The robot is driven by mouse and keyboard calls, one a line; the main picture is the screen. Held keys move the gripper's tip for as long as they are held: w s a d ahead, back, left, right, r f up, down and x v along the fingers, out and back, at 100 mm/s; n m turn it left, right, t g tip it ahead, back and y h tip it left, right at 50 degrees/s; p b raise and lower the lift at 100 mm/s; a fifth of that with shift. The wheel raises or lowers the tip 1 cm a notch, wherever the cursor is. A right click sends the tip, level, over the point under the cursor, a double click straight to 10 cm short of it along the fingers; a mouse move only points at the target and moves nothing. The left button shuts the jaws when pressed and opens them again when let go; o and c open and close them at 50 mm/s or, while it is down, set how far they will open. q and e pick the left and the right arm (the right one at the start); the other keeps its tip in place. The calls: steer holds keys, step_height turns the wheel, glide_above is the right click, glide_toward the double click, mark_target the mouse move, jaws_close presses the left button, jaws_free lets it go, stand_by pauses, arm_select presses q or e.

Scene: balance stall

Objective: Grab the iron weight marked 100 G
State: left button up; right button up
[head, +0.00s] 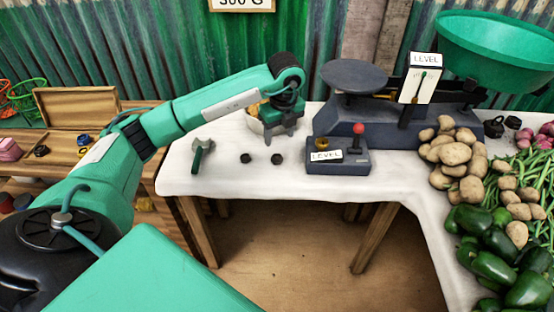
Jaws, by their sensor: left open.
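Two small dark weights stand on the white tabletop, one on the left (245,158) and one on the right (277,159). Two larger dark weights, one (493,128) and another (513,122), sit to the right of the scale. No marking is readable on any of them, so I cannot tell which is 100 G. My left gripper (279,137) points down with its jaws open and empty, just above and behind the right small weight in the picture. My right gripper is not in view.
The balance scale (355,77) with its green pan (497,45) stands at the back. A LEVEL box (340,156) with a red-knobbed lever is right of the small weights. A green-handled tool (200,154) lies left. Potatoes (455,154) and peppers (490,242) fill the right.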

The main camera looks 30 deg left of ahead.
mark_target(277, 157)
arm_select(q)
steer(key=f, duration=0.5)
steer(key=a+f, duration=0.1)
steer(key=f, duration=0.2)
steer(key=shift+f, duration=0.15)
steer(key=shift+d, duration=0.1)
steer(key=c, duration=1.1)
